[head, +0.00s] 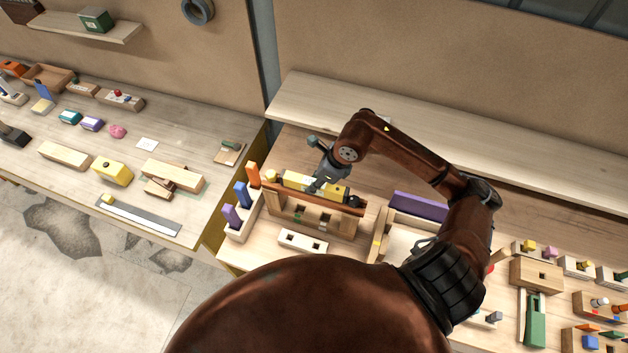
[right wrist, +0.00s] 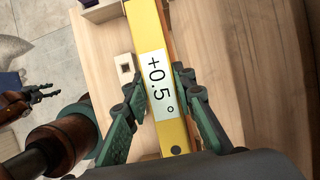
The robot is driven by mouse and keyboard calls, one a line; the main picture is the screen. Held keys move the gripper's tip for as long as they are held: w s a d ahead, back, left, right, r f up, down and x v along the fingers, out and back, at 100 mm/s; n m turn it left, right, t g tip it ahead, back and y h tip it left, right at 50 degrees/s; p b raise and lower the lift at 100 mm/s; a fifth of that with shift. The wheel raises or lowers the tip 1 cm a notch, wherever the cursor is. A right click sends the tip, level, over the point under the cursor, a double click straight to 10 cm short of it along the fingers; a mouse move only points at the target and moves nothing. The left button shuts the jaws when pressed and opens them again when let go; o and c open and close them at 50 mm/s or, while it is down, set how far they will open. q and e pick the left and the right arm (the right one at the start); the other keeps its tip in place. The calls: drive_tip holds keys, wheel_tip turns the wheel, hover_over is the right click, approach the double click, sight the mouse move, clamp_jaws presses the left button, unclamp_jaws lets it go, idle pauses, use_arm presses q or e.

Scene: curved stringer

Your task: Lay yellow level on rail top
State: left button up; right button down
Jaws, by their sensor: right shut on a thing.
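The yellow level (head: 299,181) is a long bar with a white label reading +0.5° in the right wrist view (right wrist: 161,85). My right gripper (head: 318,186) is shut on it, with one green finger on each long side. The level lies along the red-brown top of the wooden rail (head: 314,198). A strip of that top shows beside the level in the right wrist view (right wrist: 164,22). I cannot tell whether the level touches it. My left gripper (right wrist: 42,94) shows small at the left of the right wrist view, away from the level; its jaw opening is unclear.
A block with purple, blue and orange pegs (head: 239,222) stands left of the rail. A pale block with holes (head: 303,242) lies in front. A tray with a purple strip (head: 418,206) is to the right. A raised wooden shelf (head: 430,135) runs behind.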

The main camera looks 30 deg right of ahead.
drive_tip(key=shift+f, duration=0.2)
drive_tip(key=shift+f, duration=0.1)
drive_tip(key=c, duration=2.1)
unclamp_jaws()
drive_tip(key=shift+f, duration=0.1)
drive_tip(key=o, duration=0.5)
